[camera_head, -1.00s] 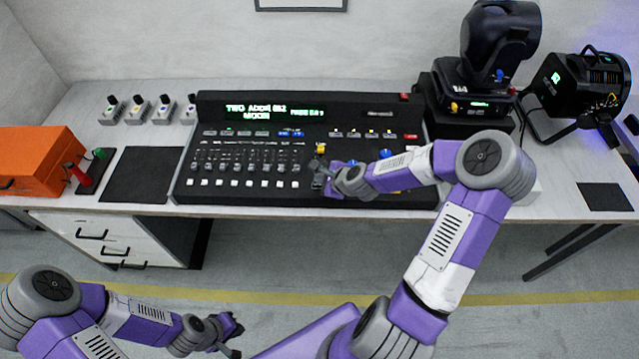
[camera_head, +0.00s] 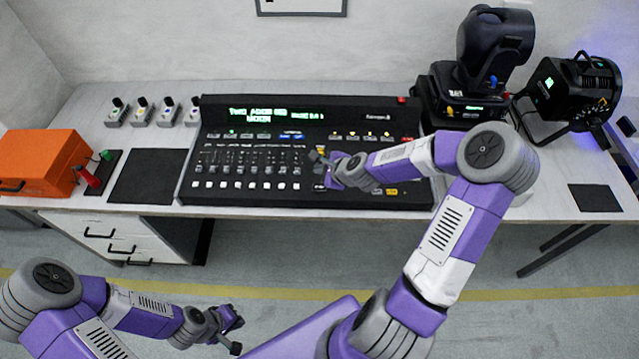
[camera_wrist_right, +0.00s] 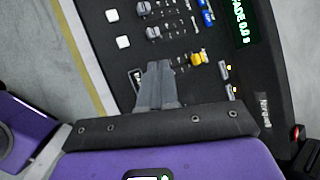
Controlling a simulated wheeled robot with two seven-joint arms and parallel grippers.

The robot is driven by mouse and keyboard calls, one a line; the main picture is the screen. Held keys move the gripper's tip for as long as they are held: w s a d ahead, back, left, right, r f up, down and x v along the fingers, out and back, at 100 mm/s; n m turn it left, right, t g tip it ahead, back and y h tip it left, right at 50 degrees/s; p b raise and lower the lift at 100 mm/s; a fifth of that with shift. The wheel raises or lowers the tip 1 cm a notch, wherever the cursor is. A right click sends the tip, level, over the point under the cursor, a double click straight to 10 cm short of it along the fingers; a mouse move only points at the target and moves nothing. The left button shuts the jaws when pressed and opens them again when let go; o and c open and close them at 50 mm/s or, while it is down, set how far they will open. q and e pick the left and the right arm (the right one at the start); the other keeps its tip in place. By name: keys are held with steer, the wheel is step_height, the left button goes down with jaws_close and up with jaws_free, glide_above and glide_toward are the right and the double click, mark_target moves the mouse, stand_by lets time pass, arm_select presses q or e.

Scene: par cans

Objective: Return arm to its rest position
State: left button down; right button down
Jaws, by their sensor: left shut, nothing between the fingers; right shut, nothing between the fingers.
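My right arm reaches from the lower middle over the right half of the black lighting console (camera_head: 188,180). Its gripper (camera_head: 319,168) is shut and empty, over the console's face near the end of the fader row. In the right wrist view the closed fingers (camera_wrist_right: 157,86) lie together over the console (camera_wrist_right: 120,75), near a yellow knob; whether they touch it I cannot tell. My left gripper (camera_head: 233,335) is shut and empty, low in front of the table and over the floor.
The white table (camera_head: 300,211) holds an orange case (camera_head: 40,160) at left and several small switch boxes behind. A moving-head light (camera_head: 490,60) and a par can (camera_head: 575,90) stand at the back right. A dark mat (camera_head: 148,176) lies left of the console.

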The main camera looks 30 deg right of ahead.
stand_by(0.4)
steer(key=s+a+f+n+g+y, duration=0.3)
steer(key=s+a+f+n, duration=0.4)
steer(key=a+f+n, duration=0.5)
steer(key=s+a+f+n+g, duration=0.2)
steer(key=s+a+f+n, duration=0.1)
steer(key=s, duration=0.4)
steer(key=s+a+f+n+g, duration=0.3)
steer(key=s+a+f+n, duration=0.1)
steer(key=s+n, duration=0.3)
steer(key=shift+s+a, duration=0.25)
steer(key=shift+a, duration=0.25)
